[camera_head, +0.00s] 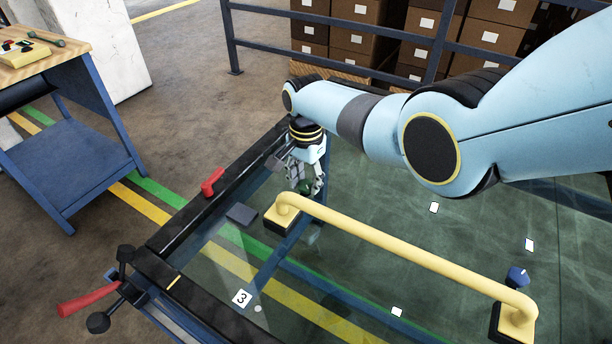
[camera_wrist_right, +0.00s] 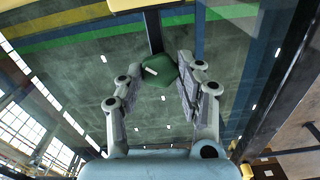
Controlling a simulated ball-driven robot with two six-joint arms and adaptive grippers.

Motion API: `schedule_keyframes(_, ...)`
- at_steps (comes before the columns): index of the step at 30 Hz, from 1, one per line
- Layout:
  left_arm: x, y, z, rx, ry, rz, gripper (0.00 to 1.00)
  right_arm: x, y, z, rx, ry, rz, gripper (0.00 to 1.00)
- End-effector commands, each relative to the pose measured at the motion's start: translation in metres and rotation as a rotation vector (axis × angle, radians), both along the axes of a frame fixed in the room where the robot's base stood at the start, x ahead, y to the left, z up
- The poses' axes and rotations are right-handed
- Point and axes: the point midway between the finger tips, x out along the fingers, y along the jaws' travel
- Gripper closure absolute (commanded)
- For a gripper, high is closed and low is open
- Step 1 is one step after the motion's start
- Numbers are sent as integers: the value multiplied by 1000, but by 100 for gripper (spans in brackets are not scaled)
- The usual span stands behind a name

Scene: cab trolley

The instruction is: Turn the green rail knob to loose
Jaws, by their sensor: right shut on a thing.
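The green rail knob (camera_wrist_right: 159,73) is between the fingertips of my right gripper (camera_wrist_right: 158,82) in the right wrist view. It has a white pointer mark on its top, slanting toward the left of that view. My right gripper (camera_head: 303,182) reaches down at the frame's far side in the head view and is shut on the knob. Only a little of the green knob (camera_head: 306,188) shows there, between the fingers. I cannot read any loose or tight marking beside it. My left gripper is in neither view.
A yellow grab bar (camera_head: 400,248) runs close beside my right gripper. A blue knob (camera_head: 517,278) stands at the right. A red lever (camera_head: 212,182) is on the dark frame, and a red handle (camera_head: 88,300) is at lower left. A blue workbench (camera_head: 65,150) stands at far left.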

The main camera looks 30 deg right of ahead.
Motion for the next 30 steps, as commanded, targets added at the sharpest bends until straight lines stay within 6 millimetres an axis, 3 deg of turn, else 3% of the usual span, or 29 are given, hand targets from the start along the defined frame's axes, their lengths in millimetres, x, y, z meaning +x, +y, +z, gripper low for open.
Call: schedule_keyframes(30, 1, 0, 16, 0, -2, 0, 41, 1, 1, 1, 1, -1, 965, 96)
